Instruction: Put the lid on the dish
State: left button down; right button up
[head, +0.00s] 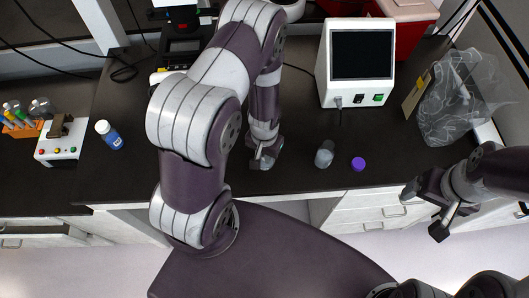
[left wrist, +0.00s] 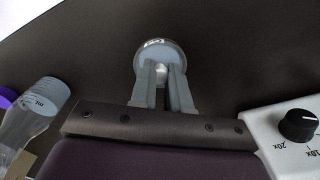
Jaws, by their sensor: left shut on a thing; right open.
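My left gripper (head: 262,162) is low over the front part of the dark bench, left of a clear bottle. In the left wrist view, its two grey fingers (left wrist: 160,88) are shut on the small pale knob of a round, blue-grey lid (left wrist: 156,52). The lid's far rim shows beyond the fingertips; the fingers hide part of its near side. I cannot make out a separate dish in either view, nor tell whether anything lies under the lid. My right gripper (head: 425,210) is open and empty, in front of the bench at the right.
The clear bottle (head: 325,153) and a purple cap (head: 358,164) are right of my left gripper. A white box with a black knob (left wrist: 297,125) is close at right in the wrist view. A screen device (head: 358,62), plastic bag (head: 463,98) and blue bottle (head: 109,135) stand farther off.

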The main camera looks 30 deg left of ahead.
pick_arm(q)
jog(key=c, duration=1)
grip_release()
notch_tip(320, 180, up, 13)
jog(key=shift+f+b, duration=0.15)
jog(key=shift+b, duration=0.9)
